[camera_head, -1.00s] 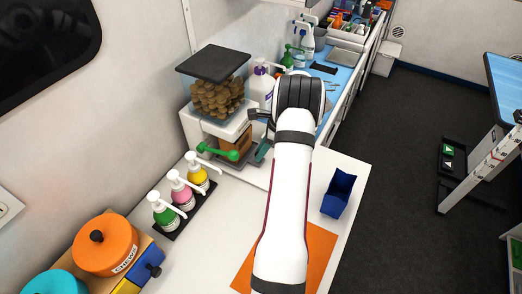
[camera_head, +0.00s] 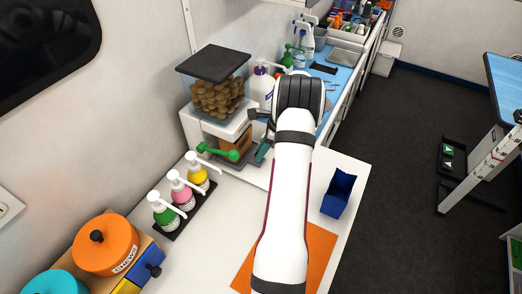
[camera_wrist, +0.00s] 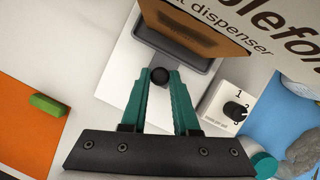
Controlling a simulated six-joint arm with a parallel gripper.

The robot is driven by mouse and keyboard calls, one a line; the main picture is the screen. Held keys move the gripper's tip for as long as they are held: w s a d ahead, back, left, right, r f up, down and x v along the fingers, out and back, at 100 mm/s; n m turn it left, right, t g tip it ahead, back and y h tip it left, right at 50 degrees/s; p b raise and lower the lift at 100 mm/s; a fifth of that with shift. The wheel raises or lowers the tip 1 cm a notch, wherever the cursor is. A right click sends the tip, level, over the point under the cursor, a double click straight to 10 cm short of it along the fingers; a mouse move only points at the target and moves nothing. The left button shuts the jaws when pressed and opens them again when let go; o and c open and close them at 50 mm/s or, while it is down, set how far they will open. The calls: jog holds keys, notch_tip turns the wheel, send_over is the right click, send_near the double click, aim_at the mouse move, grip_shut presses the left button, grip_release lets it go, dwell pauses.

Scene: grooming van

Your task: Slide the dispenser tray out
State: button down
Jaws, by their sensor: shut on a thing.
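The treat dispenser (camera_head: 212,125) stands against the wall, with a clear hopper of brown treats under a dark lid. In the wrist view its dark grey tray (camera_wrist: 150,38) shows below a brown panel (camera_wrist: 200,22), with a round black knob (camera_wrist: 159,76) at its front. My gripper (camera_wrist: 159,80) has its teal fingers closed on either side of this knob. In the head view my gripper (camera_head: 262,152) is at the dispenser's right front, partly hidden by my arm.
A green-handled lever (camera_head: 220,152) sticks out of the dispenser's front. Three pump bottles (camera_head: 180,190) stand on a black strip. A dial box (camera_wrist: 228,105) sits beside the tray.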

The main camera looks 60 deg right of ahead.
jog(key=s, duration=1.3)
jog(key=c, duration=0.7)
grip_release()
jog(key=shift+o, duration=0.2)
jog(key=v, duration=1.5)
jog(key=shift+s+r, duration=0.2)
jog(key=shift+r, duration=0.15)
jog(key=shift+w, duration=0.1)
